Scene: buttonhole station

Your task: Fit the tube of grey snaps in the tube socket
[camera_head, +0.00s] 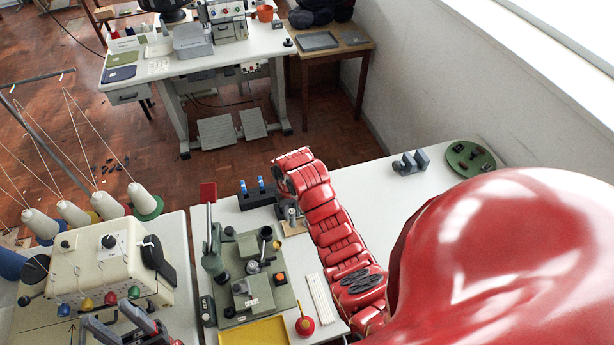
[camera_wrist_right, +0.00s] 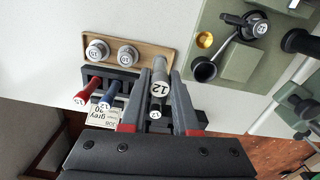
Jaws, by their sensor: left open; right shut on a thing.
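My right gripper (camera_wrist_right: 158,92) is shut on a grey tube (camera_wrist_right: 159,75) marked 12, held between its fingers near the black rack and the wooden tray. In the head view the gripper is hidden by my red arm. The green press (camera_head: 252,280) stands left of that arm. Dark round cups stand on it; one dark cup (camera_wrist_right: 205,68), possibly the tube socket, shows in the right wrist view, apart from the held tube and to its right. My left gripper (camera_head: 118,322) is open and empty, low at the left by the cream machine.
The wooden tray (camera_wrist_right: 105,36) bears two grey pieces.

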